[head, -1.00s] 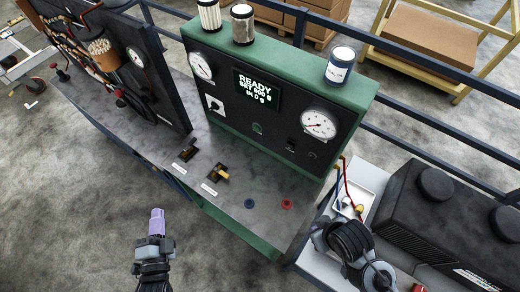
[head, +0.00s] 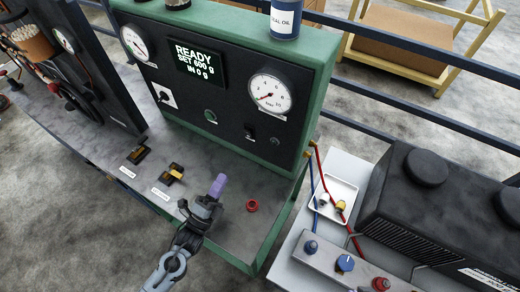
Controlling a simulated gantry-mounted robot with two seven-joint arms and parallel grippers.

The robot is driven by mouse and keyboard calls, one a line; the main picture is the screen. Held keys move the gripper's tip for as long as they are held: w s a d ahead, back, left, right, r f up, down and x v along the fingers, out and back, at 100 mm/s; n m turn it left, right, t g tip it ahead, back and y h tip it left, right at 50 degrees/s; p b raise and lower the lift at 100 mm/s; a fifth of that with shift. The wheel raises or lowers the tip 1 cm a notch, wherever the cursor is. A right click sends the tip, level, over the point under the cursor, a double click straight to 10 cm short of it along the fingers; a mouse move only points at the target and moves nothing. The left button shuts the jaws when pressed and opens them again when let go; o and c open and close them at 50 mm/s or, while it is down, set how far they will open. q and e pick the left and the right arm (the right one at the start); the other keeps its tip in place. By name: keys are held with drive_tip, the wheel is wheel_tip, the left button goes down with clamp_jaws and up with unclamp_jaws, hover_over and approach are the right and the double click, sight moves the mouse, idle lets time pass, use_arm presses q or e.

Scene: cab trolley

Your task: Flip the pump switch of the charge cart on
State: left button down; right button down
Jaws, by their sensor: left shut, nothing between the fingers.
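The charge cart has a green-framed black panel (head: 225,90) with a lit display (head: 195,60) reading READY, SET 600 g, IN 0 g. A white plate with a small black switch (head: 163,97) sits at its lower left. Another small dark switch (head: 249,132) sits under the right gauge (head: 270,92). Their labels are too small to read, so I cannot tell which is the pump switch or its position. My left gripper (head: 218,186) has purple fingertips, is shut and empty, and is in front of the panel over the grey deck, apart from both switches. My right gripper is not in view.
Two valve handles (head: 172,173) and a red ring-shaped port (head: 252,205) are on the deck. An oil bottle (head: 286,18) stands on the panel top. A dark pump unit (head: 430,195) and a small white tray (head: 335,200) with hoses are at the right.

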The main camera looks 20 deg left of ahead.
use_arm(q)
drive_tip(key=shift+w+a+f+b, duration=0.15)
drive_tip(key=shift+w+f+b, duration=0.1)
drive_tip(key=shift+f+b, duration=0.15)
drive_tip(key=shift+r, duration=0.1)
drive_tip(key=p, duration=0.1)
approach(247, 133)
drive_tip(key=x, duration=0.6)
drive_tip(key=shift+w+d+r, duration=0.2)
drive_tip(key=shift+d+r, duration=0.05)
drive_tip(key=shift+r, duration=0.25)
